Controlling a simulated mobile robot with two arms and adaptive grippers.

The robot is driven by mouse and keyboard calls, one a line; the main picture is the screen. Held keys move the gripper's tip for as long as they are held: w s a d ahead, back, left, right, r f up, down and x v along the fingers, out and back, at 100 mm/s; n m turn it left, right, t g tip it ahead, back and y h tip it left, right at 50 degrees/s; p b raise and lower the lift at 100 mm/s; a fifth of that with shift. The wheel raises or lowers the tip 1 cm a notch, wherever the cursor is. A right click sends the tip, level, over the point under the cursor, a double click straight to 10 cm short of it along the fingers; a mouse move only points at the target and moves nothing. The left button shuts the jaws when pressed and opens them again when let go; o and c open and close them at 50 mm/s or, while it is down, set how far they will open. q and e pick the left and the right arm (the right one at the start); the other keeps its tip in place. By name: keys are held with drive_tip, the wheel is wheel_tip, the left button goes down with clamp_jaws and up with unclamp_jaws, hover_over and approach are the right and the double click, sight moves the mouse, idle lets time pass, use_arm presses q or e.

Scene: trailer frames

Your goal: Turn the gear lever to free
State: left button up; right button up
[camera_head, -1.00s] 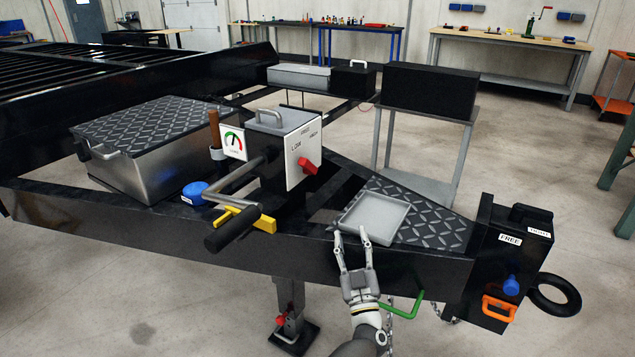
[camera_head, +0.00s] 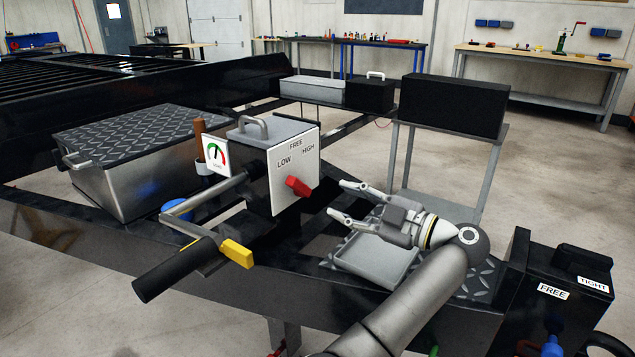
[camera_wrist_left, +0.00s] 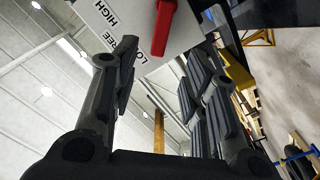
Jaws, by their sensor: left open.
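The gear lever (camera_head: 298,187) is a red handle on the white plate (camera_head: 280,190) of the black gearbox. The plate reads LOW, FREE and HIGH along its upper part. In the left wrist view, the red lever (camera_wrist_left: 162,27) shows at the top, beyond the open fingers (camera_wrist_left: 150,85). My right gripper is out of view.
A crank with a black grip (camera_head: 172,270) and a yellow handle (camera_head: 237,254) stand at the gearbox's left front. A grey tray (camera_head: 375,258) lies below my left gripper. A black box (camera_head: 455,105) stands on a stand behind. A FREE/TIGHT unit (camera_head: 560,290) is at right.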

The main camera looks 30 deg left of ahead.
sight(300, 186)
use_arm(q)
drive_tip(key=a, duration=1)
drive_tip(key=shift+w+r, duration=0.15)
drive_tip(key=shift+w+a, duration=0.1)
drive_tip(key=shift+a, duration=0.3)
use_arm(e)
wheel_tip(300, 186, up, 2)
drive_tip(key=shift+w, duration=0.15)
use_arm(q)
clamp_jaws()
